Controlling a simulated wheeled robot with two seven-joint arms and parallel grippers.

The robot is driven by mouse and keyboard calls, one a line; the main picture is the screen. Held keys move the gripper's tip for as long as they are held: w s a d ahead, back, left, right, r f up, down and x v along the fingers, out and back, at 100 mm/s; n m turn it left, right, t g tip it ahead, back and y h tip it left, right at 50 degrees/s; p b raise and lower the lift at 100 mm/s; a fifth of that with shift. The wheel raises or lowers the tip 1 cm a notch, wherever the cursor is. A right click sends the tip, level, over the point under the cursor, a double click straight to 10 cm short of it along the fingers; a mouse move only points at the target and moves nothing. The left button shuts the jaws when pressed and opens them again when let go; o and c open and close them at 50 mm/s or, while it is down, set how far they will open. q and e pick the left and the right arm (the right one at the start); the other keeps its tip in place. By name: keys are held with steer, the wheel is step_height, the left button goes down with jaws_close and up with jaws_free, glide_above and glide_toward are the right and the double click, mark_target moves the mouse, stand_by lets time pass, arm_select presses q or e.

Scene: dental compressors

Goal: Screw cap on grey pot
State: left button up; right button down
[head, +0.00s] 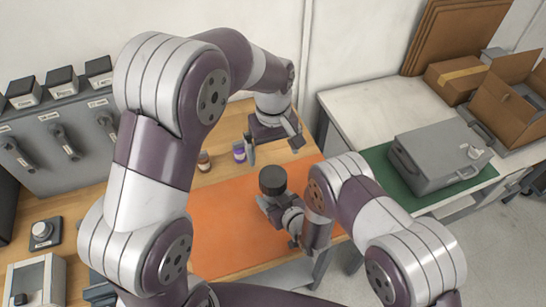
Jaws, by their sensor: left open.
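A dark grey, round pot-like thing (272,181) stands over the orange mat, at the tip of my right gripper. Its top looks dark and flat; I cannot tell whether that is a cap. My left gripper (274,146) is open, above and behind the pot, with its fingers apart and nothing seen between them. My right gripper (270,203) is low over the mat, right beside or against the pot's front side. Its fingertips are partly hidden, so I cannot tell whether it grips the pot.
A brown bottle (204,161) and a purple-and-white bottle (239,152) stand behind the orange mat (225,240). A grey panel with handles (62,145) is at left. A grey case (435,158) lies on a green mat at right, with cardboard boxes (455,78) behind.

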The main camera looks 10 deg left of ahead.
arm_select(q)
steer(key=shift+r, duration=0.1)
arm_select(e)
steer(key=shift+c, duration=0.6)
jaws_free()
arm_select(q)
step_height(320, 180, down, 2)
steer(key=shift+b, duration=1)
arm_select(e)
steer(key=v, duration=1.2)
steer(key=shift+s+d+r, duration=0.15)
steer(key=shift+d+r, duration=0.05)
steer(key=shift+d, duration=0.05)
